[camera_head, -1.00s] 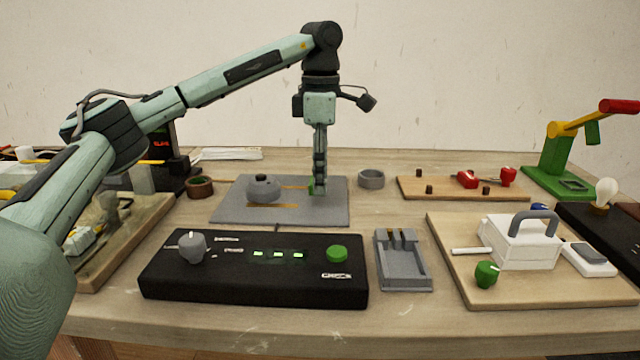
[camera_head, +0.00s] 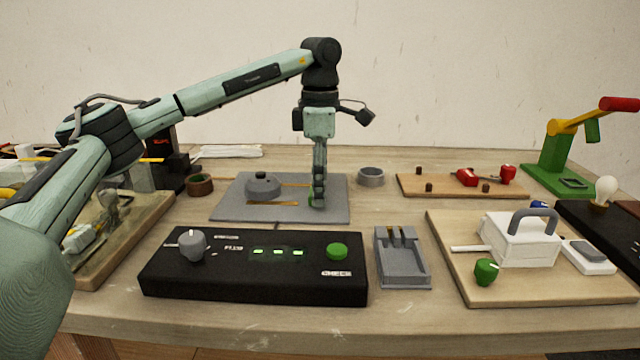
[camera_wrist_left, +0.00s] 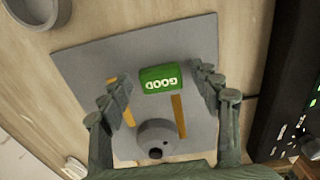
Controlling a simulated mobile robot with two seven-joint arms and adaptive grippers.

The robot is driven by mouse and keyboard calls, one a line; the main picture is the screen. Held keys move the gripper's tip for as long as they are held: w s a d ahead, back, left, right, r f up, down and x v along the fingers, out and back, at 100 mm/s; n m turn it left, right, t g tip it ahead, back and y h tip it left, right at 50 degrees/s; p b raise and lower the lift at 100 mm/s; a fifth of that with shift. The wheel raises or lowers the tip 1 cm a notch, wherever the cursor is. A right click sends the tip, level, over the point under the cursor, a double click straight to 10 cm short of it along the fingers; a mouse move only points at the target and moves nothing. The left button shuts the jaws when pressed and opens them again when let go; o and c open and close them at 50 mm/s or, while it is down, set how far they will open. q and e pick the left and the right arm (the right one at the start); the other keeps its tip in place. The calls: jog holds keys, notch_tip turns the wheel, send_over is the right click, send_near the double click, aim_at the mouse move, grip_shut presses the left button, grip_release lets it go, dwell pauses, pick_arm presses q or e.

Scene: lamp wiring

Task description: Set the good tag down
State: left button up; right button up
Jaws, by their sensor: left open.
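The green tag marked GOOD (camera_wrist_left: 161,79) lies on the grey plate (camera_wrist_left: 85,60) in the left wrist view, near the end of a yellow strip. In the head view only a sliver of the tag (camera_head: 310,197) shows beside my fingers, over the right part of the grey plate (camera_head: 235,205). My left gripper (camera_head: 318,202) points straight down there. In the wrist view its fingers (camera_wrist_left: 161,84) stand open on both sides of the tag, with a gap on each side. My right gripper is not in view.
A grey round knob-like piece (camera_head: 263,186) sits on the plate, left of my gripper. A black control box (camera_head: 250,285) stands in front, and a grey tray (camera_head: 403,270) to its right. A grey ring (camera_head: 371,177) lies right of the plate. A white box (camera_head: 520,243) stands on a board further right.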

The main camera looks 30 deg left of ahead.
pick_arm(q)
jog(key=shift+r, duration=0.5)
notch_tip(320, 180, up, 3)
jog(key=shift+r, duration=0.2)
notch_tip(320, 180, up, 4)
notch_tip(320, 180, up, 4)
jog(key=shift+f, duration=0.1)
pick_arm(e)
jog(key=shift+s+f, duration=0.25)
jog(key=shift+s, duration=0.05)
